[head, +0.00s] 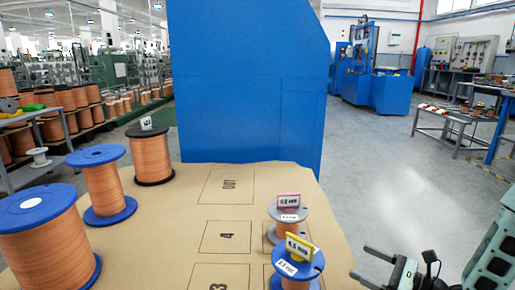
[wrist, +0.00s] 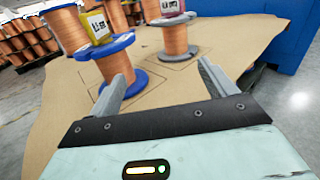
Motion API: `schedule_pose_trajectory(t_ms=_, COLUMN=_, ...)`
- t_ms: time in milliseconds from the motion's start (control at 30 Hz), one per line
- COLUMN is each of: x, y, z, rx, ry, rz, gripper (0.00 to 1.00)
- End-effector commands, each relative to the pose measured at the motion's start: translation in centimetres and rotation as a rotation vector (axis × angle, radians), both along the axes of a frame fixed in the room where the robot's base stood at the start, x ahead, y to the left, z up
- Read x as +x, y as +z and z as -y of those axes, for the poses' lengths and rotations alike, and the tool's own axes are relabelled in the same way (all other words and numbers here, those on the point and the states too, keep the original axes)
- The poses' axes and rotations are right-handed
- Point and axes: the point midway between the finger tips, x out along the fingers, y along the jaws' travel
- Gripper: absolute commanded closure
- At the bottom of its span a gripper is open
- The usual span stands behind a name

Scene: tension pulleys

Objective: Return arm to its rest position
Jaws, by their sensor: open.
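My gripper (head: 366,266) is at the lower right of the head view, right of the tan table (head: 170,240). Its two fingers are apart with nothing between them. In the wrist view my gripper (wrist: 162,88) is also open, its fingers pointing toward the spools. The nearest spool (head: 297,268) has blue flanges, copper wire and a yellow tag. Behind it stands a grey-flanged spool (head: 288,216) with a pink tag. In the wrist view the blue-flanged spool (wrist: 118,66) shows beyond the left finger, apart from it.
Two larger blue-flanged spools (head: 103,182) and a black-flanged spool (head: 151,157) stand on the table's left. Marked squares (head: 227,187) in the middle are empty. A tall blue cabinet (head: 245,85) rises behind the table. The floor (head: 400,185) to the right is open.

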Motion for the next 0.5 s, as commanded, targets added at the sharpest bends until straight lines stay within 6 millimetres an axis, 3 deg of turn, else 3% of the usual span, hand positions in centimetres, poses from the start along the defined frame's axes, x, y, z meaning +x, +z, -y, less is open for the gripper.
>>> schedule_pose_trajectory(t_ms=267, x=-2.0, y=3.0, z=-4.4, rx=-0.054, ry=0.215, rz=0.05, gripper=0.17)
schedule_pose_trajectory(t_ms=500, x=-6.6, y=6.7, z=-10.2, rx=-0.166, ry=0.55, rz=0.137, gripper=0.17)
